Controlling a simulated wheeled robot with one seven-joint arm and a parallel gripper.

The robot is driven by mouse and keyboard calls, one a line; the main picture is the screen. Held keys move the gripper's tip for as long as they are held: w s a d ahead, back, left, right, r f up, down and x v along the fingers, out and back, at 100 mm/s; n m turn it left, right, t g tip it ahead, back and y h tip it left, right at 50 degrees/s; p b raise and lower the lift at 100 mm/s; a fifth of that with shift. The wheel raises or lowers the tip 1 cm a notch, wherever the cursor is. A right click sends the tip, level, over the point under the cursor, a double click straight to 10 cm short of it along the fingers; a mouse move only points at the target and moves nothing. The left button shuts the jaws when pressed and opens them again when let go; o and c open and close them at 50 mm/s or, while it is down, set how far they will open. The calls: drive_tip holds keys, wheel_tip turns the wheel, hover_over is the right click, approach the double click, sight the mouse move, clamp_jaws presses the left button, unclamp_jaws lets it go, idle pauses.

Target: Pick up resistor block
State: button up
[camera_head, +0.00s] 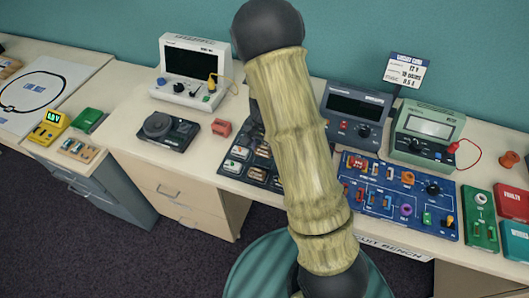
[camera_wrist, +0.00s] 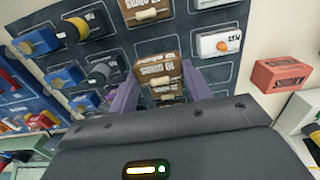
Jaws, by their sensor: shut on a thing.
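The resistor block (camera_wrist: 158,72) is brown with lettering that seems to read 10 ohms, and it is between my purple fingers in the wrist view. My gripper (camera_wrist: 157,84) is shut on it, one finger on each side. I cannot tell whether the block is clear of the dark component tray (camera_wrist: 205,10). Another brown resistor block (camera_wrist: 147,10) lies in the tray beyond it. In the head view my arm hides my gripper and the held block, and covers part of the tray (camera_head: 263,183).
A white block (camera_wrist: 220,44) and blue components (camera_wrist: 87,102) sit in tray slots near my fingers. A red block (camera_wrist: 281,74) lies beside the tray. In the head view, a blue circuit board (camera_head: 400,218) and a green meter (camera_head: 427,135) stand right of my arm.

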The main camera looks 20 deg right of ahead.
wheel_tip(320, 180, up, 6)
drive_tip(key=shift+s+f, duration=0.1)
idle(0.6)
